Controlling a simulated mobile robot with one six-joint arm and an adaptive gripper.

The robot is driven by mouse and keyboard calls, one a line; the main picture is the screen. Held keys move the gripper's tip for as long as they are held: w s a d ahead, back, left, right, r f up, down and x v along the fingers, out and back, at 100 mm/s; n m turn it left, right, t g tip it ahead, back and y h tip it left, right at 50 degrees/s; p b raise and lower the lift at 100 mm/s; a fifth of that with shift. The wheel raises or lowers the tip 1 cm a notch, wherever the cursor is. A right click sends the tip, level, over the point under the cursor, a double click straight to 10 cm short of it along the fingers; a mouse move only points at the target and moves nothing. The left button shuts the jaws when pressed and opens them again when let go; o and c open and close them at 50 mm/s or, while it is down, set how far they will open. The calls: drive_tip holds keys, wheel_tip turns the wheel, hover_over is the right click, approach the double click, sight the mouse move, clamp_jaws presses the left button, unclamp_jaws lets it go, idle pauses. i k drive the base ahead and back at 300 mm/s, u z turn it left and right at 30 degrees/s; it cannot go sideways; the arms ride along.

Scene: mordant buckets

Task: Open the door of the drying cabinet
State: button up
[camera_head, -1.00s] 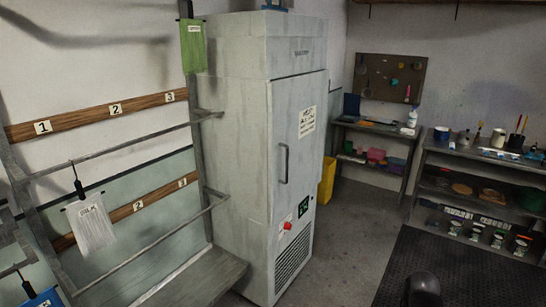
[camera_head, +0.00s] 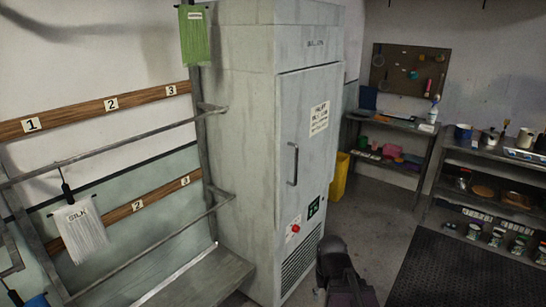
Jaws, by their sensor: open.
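The drying cabinet (camera_head: 250,160) is a tall pale grey metal unit in the middle of the head view. Its door (camera_head: 310,130) is on the right-hand face and looks shut. A dark vertical bar handle (camera_head: 293,164) sits near the door's left edge, below a paper notice. A red knob (camera_head: 295,228) and a green sign are on the panel below. A dark part of my arm (camera_head: 340,270) shows at the bottom, right of the cabinet's lower front. My gripper's fingers cannot be made out.
A metal rack (camera_head: 205,150) with numbered wooden rails and hanging skeins stands left of the cabinet. A yellow bin (camera_head: 339,177) stands behind it on the right. Shelves (camera_head: 440,190) line the right wall. A black mat (camera_head: 450,270) covers the floor at lower right.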

sight(309, 101)
drive_tip(key=u, duration=0.5)
drive_tip(key=i, duration=0.9)
drive_tip(key=u, duration=0.45)
